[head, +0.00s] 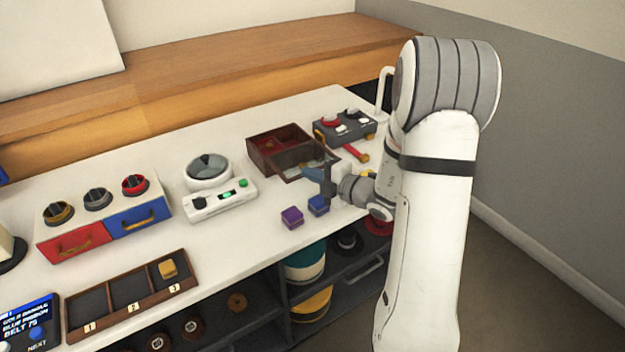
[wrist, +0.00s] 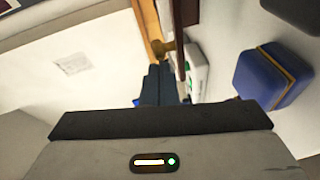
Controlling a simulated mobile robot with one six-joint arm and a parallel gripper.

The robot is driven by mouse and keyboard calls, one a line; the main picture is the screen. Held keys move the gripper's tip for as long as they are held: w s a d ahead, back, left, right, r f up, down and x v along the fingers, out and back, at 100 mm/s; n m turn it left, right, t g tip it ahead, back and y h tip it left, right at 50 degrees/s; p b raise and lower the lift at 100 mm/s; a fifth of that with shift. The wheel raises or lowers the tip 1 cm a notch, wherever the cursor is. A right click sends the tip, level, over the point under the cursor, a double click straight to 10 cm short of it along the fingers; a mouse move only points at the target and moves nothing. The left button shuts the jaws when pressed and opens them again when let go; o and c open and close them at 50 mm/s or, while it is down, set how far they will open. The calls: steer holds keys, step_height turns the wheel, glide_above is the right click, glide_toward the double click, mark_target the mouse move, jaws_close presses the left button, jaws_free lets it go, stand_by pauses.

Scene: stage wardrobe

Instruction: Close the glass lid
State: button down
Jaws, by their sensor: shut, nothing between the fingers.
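The dark wooden box (head: 262,152) with red compartments stands toward the right of the white table in the head view. A framed, greyish glass lid (head: 296,160) shows at its front side, and red compartments behind stay uncovered. I cannot tell the lid's exact angle. My gripper (head: 318,178) is shut and empty, just in front of the box and lid. In the wrist view, my shut fingertips (wrist: 159,70) are close to a brass knob (wrist: 163,47) on a wooden edge; I cannot tell whether they touch it.
Purple (head: 292,217) and blue (head: 318,205) blocks sit near my gripper at the table's front. A control box (head: 345,127) stands behind right. A white device (head: 219,199) and a round dial (head: 208,172) stand left. A three-slot tray (head: 132,297) lies at front left.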

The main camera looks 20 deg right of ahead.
mark_target(286, 156)
steer(key=w+a+p, duration=0.1)
steer(key=w, duration=0.3)
steer(key=w+a+p, duration=0.1)
steer(key=w, duration=0.3)
steer(key=w+a+p, duration=0.1)
steer(key=w+a, duration=0.1)
steer(key=w, duration=0.2)
steer(key=shift+w+a, duration=0.1)
steer(key=shift+w, duration=0.15)
steer(key=shift+w+r, duration=0.1)
steer(key=shift+w, duration=0.1)
steer(key=shift+r, duration=0.1)
